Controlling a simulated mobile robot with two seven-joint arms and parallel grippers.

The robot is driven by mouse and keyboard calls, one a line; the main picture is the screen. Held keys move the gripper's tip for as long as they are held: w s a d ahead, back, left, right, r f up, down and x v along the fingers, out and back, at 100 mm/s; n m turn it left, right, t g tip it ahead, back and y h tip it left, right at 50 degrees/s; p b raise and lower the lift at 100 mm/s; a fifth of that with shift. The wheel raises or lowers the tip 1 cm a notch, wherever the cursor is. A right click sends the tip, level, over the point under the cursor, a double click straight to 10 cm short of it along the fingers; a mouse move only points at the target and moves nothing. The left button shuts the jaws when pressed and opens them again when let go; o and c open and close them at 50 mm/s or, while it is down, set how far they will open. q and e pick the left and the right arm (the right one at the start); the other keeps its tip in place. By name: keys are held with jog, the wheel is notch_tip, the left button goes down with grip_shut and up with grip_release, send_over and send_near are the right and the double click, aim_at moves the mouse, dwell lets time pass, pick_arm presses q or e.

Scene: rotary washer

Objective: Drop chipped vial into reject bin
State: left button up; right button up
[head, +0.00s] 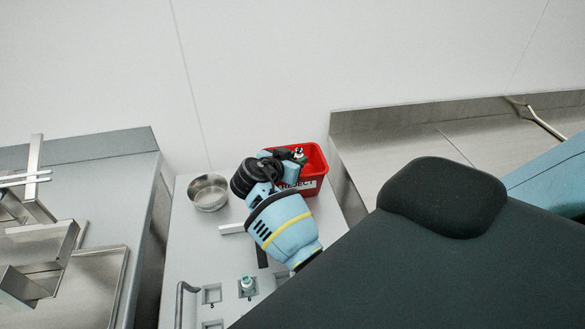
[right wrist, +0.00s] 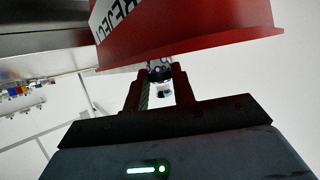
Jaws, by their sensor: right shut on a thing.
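The red reject bin (head: 316,160) stands at the back right of the light worktop, with a white REJECT label on its front. My right gripper (head: 298,157) is over the bin, and my arm hides part of the bin's left side. In the right wrist view its two fingers (right wrist: 160,82) are shut on a small clear vial (right wrist: 159,70), and the bin's red wall (right wrist: 190,35) is close beyond the fingertips. In the head view the vial (head: 298,152) shows only as a small pale and green spot; its chip cannot be made out. My left gripper is not in view.
A round steel bowl (head: 208,193) stands left of the bin. Another vial with a teal top (head: 247,284) stands in a square holder at the front, near empty square holders (head: 211,294). Steel counters flank the worktop; a wall is behind.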

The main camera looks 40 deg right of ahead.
jog(key=o, duration=1)
jog(key=shift+o, duration=0.2)
jog(key=shift+a, duration=0.1)
jog(key=v, duration=0.7)
jog(key=shift+a+r+b, duration=0.15)
jog(key=shift+a+b, duration=0.15)
jog(key=shift+b, duration=0.05)
jog(key=shift+s, duration=0.1)
jog(key=shift+s, duration=0.1)
